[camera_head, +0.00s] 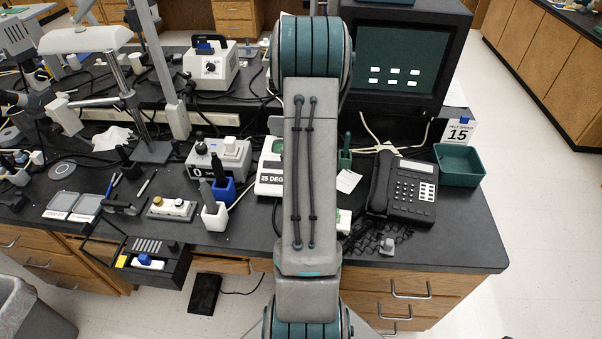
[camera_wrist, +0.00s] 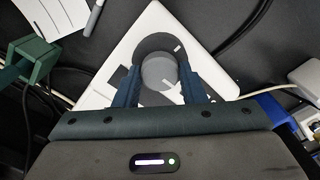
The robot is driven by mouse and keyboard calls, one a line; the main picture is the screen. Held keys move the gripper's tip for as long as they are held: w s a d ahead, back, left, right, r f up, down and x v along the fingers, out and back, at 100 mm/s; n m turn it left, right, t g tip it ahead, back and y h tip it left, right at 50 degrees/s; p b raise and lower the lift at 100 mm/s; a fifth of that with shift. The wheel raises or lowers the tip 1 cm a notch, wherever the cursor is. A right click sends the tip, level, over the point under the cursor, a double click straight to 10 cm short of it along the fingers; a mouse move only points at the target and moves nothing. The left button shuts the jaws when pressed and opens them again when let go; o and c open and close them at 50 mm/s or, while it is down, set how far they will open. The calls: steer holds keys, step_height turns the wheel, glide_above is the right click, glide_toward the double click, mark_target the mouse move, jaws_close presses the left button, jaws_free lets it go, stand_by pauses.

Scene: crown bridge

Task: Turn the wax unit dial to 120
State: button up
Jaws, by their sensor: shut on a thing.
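The wax unit appears to be the white box (camera_head: 268,188) marked "25 DEG" in the head view, mostly hidden behind my arm. In the wrist view its white panel (camera_wrist: 145,32) carries a round grey dial (camera_wrist: 158,73) set on a dark disc. A pale line shows near the dial's upper right edge; I cannot read any numbers on the scale. My gripper (camera_wrist: 157,84) has its two blue fingers on either side of the dial, shut on it. In the head view my gripper is hidden by my arm.
A blue holder (camera_head: 223,189) and a white holder (camera_head: 215,217) stand left of the unit. A black phone (camera_head: 402,190) and an open green tray (camera_head: 459,165) are to the right. A green block (camera_wrist: 31,58) is close on the left in the wrist view. Cables run around the unit.

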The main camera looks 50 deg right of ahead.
steer(key=shift+d+m+b, duration=0.1)
steer(key=shift+m+b, duration=0.7)
steer(key=shift+m, duration=1.3)
steer(key=shift+r, duration=0.1)
steer(key=o, duration=1)
step_height(320, 180, up, 14)
steer(key=shift+b, duration=0.4)
